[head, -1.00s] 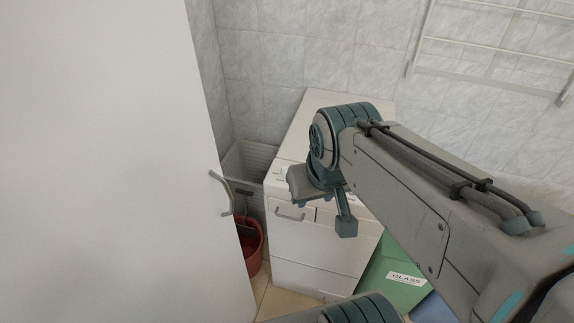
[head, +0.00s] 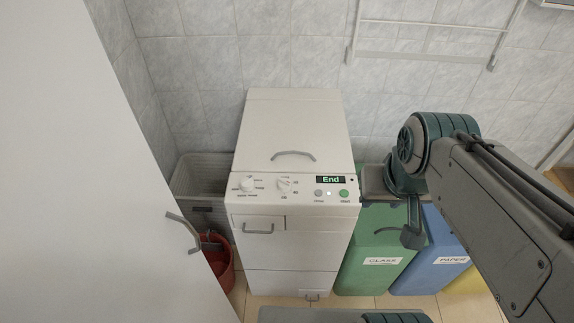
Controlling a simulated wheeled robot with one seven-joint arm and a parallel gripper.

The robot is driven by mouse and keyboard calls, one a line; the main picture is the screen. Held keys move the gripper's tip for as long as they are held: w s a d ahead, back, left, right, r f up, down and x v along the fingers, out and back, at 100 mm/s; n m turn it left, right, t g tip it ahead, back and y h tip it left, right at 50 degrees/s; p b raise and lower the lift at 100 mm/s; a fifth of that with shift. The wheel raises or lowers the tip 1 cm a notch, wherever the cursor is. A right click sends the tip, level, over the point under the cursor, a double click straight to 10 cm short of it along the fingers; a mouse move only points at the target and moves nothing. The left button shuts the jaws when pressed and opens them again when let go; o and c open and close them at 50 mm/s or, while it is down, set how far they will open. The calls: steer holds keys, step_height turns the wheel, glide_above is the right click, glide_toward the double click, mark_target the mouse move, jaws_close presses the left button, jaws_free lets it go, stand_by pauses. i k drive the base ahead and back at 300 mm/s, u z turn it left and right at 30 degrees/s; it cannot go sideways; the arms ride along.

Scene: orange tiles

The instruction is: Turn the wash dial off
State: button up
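The white top-loading washing machine (head: 295,125) stands against the tiled wall, its lid shut. Its sloped front panel carries a left dial (head: 247,184) and a right dial (head: 284,185), both white with small marks around them. The marks are too small to read, so I cannot tell which is the wash dial or its exact setting. A display (head: 330,180) reads "End" in green.
A green GLASS bin (head: 375,262), a blue PAPER bin (head: 440,262) and a yellow bin (head: 470,285) stand to the right. A grey basket (head: 200,175) and red bucket (head: 222,268) are at left. A white door (head: 70,180) with a handle fills the left side.

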mark_target(246, 184)
steer(key=z, duration=0.2)
steer(key=i, duration=0.35)
steer(key=u, duration=1.45)
